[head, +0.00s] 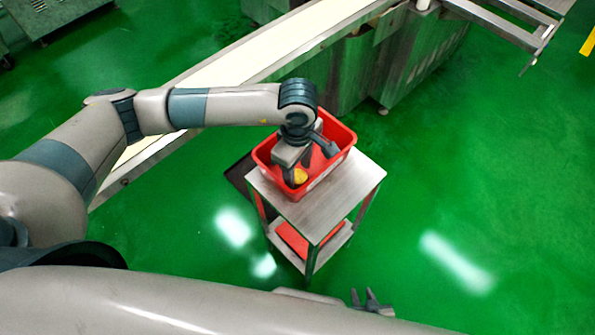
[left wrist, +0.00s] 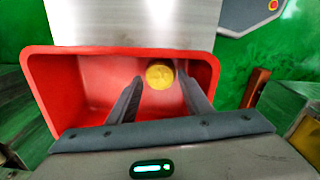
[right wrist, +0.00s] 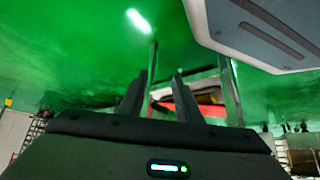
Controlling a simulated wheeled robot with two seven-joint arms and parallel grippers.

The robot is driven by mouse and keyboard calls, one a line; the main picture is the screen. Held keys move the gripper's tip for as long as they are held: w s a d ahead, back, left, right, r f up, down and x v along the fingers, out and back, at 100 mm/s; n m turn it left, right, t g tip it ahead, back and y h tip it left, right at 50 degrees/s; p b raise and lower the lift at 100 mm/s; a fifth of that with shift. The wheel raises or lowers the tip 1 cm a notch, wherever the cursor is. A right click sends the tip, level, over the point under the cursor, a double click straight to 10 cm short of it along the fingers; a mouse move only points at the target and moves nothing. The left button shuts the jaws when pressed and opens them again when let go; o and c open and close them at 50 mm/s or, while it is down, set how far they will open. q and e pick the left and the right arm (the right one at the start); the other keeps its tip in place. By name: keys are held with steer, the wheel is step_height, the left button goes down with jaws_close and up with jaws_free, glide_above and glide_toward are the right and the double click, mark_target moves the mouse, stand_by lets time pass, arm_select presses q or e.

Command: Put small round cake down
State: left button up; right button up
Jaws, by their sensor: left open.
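The small round cake (head: 299,176) is yellow. It shows inside the red bin (head: 341,130), at the bin's near side in the head view. In the left wrist view, the cake (left wrist: 159,75) lies between and just beyond my left fingertips, with a gap on each side. My left gripper (left wrist: 160,78) is open and reaches down into the bin (left wrist: 45,85). The bin's floor under the cake is partly hidden by the gripper. My right gripper (head: 366,298) is open and empty, low in the head view and away from the bin.
The bin stands on a metal table (head: 320,205) with a lower shelf holding a red item (head: 292,240). The green floor (head: 470,190) to the right is clear.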

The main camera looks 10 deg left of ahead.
mark_target(298, 176)
arm_select(q)
steer(key=shift+r, duration=0.7)
step_height(298, 176, up, 9)
steer(key=b, duration=0.2)
arm_select(e)
steer(key=shift+s+d+f+g+h, duration=0.25)
steer(key=shift+d+f+g+h, duration=0.05)
steer(key=shift+d+f+g, duration=0.65)
